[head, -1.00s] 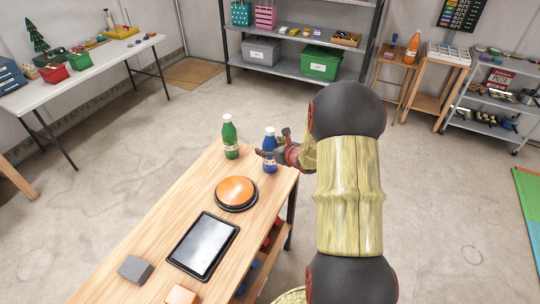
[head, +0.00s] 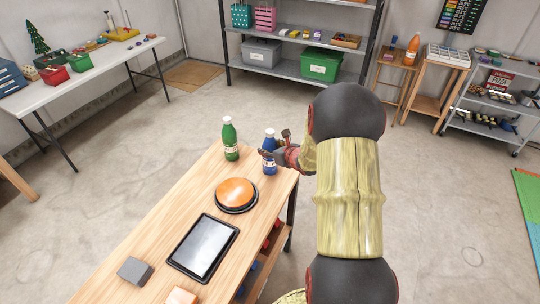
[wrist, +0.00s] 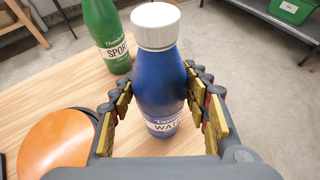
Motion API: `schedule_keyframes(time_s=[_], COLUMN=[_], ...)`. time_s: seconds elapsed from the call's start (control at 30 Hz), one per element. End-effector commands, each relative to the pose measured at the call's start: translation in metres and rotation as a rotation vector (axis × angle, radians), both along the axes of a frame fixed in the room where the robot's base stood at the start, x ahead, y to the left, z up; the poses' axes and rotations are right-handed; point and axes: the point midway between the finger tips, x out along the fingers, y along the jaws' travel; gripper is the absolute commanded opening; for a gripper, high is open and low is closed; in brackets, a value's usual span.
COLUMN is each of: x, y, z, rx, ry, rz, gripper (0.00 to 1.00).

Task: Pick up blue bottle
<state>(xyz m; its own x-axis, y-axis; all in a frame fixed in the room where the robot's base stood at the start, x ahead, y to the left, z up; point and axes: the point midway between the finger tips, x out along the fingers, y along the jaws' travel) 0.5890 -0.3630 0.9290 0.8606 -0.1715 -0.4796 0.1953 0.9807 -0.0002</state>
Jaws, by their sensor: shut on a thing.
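The blue bottle (head: 269,157) with a white cap stands upright near the far right corner of the wooden table (head: 135,230). In the wrist view the blue bottle (wrist: 158,85) fills the middle, its white label facing me low down. My gripper (head: 272,150) is shut on its body, with one finger on each side; in the wrist view the fingers (wrist: 160,98) flank it at mid-height. The bottle's base appears to be at the table top; I cannot tell of any gap.
A green bottle (head: 230,139) stands close by on the left. An orange round disc on a black base (head: 236,193), a black-framed tablet (head: 204,246) and a grey block (head: 135,270) lie nearer. The floor beyond the table is clear.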

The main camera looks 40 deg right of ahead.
Motion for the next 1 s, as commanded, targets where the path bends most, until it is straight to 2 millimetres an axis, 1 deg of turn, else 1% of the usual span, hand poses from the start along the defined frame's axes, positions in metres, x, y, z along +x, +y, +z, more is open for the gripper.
schedule_keyframes(time_s=[0.03, 0.4, 0.63, 0.77, 0.87, 1.0], x=[0.000, 0.001, 0.001, 0.001, 0.001, 0.000], y=[0.000, 0.000, 0.000, -0.001, -0.001, 0.000], z=[0.000, 0.002, 0.002, 0.008, 0.018, 0.040], rx=[0.000, -0.001, -0.001, -0.002, -0.003, -0.004], ry=[0.000, -0.003, -0.003, -0.003, -0.003, -0.004], rz=[0.000, 0.000, 0.000, 0.001, 0.000, 0.001], gripper=[0.21, 0.01, 0.01, 0.01, 0.01, 0.01])
